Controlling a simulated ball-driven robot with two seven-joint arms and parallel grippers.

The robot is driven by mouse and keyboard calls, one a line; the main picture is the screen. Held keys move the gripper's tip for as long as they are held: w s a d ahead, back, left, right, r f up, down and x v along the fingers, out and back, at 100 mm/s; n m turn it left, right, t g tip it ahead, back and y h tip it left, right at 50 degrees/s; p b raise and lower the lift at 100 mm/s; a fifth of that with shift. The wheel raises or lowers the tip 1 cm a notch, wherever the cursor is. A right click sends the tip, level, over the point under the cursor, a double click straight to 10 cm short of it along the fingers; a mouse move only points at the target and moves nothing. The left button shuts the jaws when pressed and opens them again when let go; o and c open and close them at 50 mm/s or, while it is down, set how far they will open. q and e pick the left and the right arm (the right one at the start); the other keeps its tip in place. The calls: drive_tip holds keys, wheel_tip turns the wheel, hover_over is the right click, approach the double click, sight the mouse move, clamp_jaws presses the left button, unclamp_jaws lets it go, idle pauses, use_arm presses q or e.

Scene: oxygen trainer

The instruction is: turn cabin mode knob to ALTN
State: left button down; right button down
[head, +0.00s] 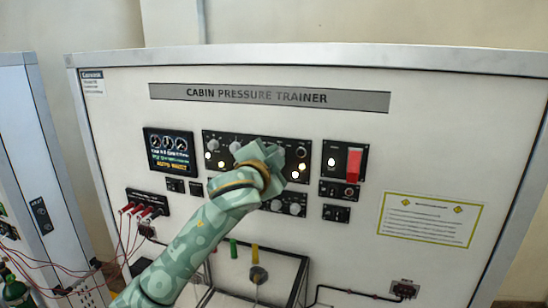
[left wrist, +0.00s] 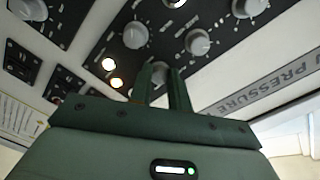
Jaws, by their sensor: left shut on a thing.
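My left gripper (head: 270,165) reaches up from below and covers part of the middle control panel (head: 225,141) of the cabin pressure trainer. In the left wrist view my left gripper (left wrist: 165,82) has its two narrow green fingers shut on a small grey knob (left wrist: 160,72). Its pointer and label are hidden or too small to read, so I cannot tell its position or confirm that it is the cabin mode knob. Other round grey knobs (left wrist: 198,41) stand close around the fingers. My right gripper is not in view.
A lit display (head: 169,151) is left of the panel, and a red switch cover (head: 353,165) is right of it. Red plugs with cables (head: 140,209) hang at lower left. A yellow-framed placard (head: 430,219) is at right. Lit lamps (left wrist: 108,64) show beside the fingers.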

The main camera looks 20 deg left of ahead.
use_arm(q)
drive_tip(key=c, duration=1.3)
unclamp_jaws()
drive_tip(key=shift+s, duration=0.1)
drive_tip(key=s, duration=0.5)
drive_tip(key=s+b, duration=0.1)
drive_tip(key=s, duration=0.5)
drive_tip(key=s+b, duration=0.1)
drive_tip(key=s, duration=0.4)
drive_tip(key=shift+s+a+r, duration=0.15)
drive_tip(key=shift+a+r, duration=0.05)
drive_tip(key=shift+a, duration=0.2)
